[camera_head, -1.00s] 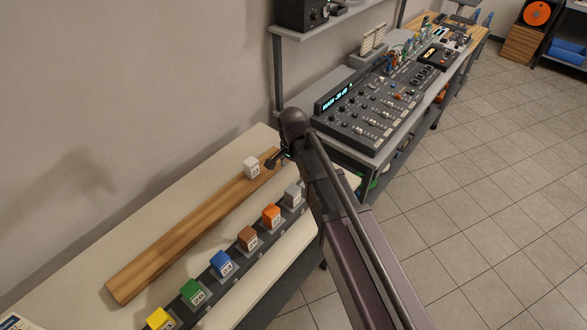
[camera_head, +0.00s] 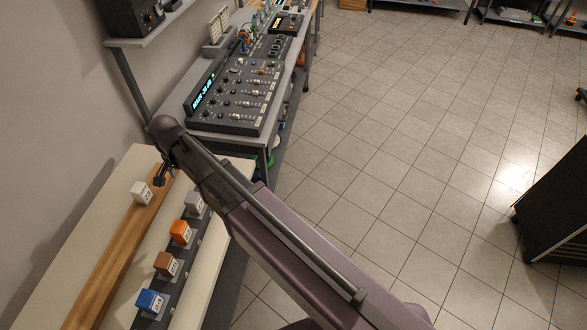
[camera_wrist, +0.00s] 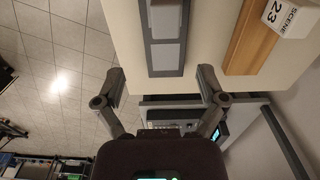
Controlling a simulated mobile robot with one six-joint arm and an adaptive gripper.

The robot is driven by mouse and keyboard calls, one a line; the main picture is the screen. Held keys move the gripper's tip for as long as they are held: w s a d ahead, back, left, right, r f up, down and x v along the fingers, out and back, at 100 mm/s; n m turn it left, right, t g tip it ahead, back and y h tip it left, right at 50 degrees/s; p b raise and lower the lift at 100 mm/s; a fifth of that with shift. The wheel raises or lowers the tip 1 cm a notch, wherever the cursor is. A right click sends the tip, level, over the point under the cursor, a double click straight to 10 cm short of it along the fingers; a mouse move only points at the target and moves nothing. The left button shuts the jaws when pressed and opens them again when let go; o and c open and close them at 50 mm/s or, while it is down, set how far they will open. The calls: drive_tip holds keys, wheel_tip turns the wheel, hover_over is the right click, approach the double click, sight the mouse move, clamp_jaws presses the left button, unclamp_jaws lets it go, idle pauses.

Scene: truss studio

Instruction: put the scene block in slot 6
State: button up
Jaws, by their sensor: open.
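The white scene block (camera_head: 142,191), marked "SCENE 23" in the wrist view (camera_wrist: 287,18), sits on the wooden strip (camera_head: 112,262). A dark slotted rail (camera_head: 198,252) runs alongside, holding blue, brown, orange and grey blocks in the head view. My gripper (camera_head: 162,176) is beside the scene block at the far end of the strip, partly hidden by my arm. In the wrist view my gripper (camera_wrist: 161,82) has its fingers wide apart and empty. The end of the rail (camera_wrist: 147,40) with two grey panels lies ahead between them; the scene block is off to the right.
A mixing console (camera_head: 240,92) stands on the bench past the table's far end. A shelf with a dark speaker (camera_head: 133,14) hangs above at the left. Tiled floor (camera_head: 410,120) is open to the right, with a dark cabinet (camera_head: 560,205) at the far right.

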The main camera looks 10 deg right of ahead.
drive_tip(key=s+d+n, duration=0.2)
drive_tip(key=s+d, duration=0.1)
drive_tip(key=d, duration=1.5)
drive_tip(key=s+d+n, duration=0.2)
drive_tip(key=s+d, duration=0.1)
drive_tip(key=d, duration=1.5)
